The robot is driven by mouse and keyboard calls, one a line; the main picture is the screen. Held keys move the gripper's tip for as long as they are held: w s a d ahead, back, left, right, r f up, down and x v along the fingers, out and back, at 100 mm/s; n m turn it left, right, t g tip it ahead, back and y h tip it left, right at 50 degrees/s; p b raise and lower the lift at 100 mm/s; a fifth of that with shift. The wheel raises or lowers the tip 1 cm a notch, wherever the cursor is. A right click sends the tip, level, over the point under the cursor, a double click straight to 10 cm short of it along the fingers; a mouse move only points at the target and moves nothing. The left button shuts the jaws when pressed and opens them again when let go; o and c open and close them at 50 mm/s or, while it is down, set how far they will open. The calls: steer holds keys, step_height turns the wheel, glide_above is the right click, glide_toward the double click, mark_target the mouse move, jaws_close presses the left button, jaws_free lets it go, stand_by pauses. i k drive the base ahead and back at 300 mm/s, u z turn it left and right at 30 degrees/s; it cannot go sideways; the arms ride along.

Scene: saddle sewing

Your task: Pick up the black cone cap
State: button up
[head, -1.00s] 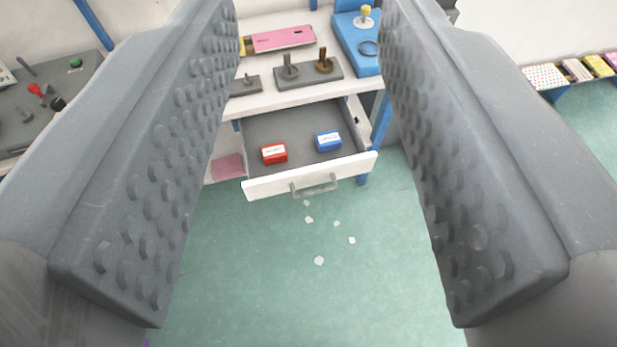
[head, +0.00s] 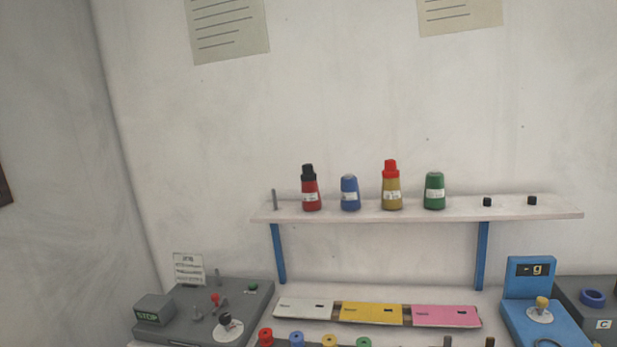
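A black cap (head: 308,171) sits on top of a red bottle (head: 311,195) at the left part of the wall shelf (head: 410,216). To its right stand a blue bottle (head: 350,193) with no coloured cap, a yellow bottle (head: 391,197) with a red cap (head: 390,167), and a green bottle (head: 434,192) with no coloured cap. Two small black pieces (head: 487,202) (head: 532,200) lie on the shelf's right end; they are too small to tell their shape. My gripper is out of view.
A grey metal pin (head: 274,199) stands at the shelf's left end. The wall above the shelf is clear except for papers.

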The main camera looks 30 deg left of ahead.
mark_target(307, 175)
steer(key=u, duration=0.2)
steer(key=i, duration=1.3)
steer(key=u, duration=0.4)
steer(key=i, duration=0.9)
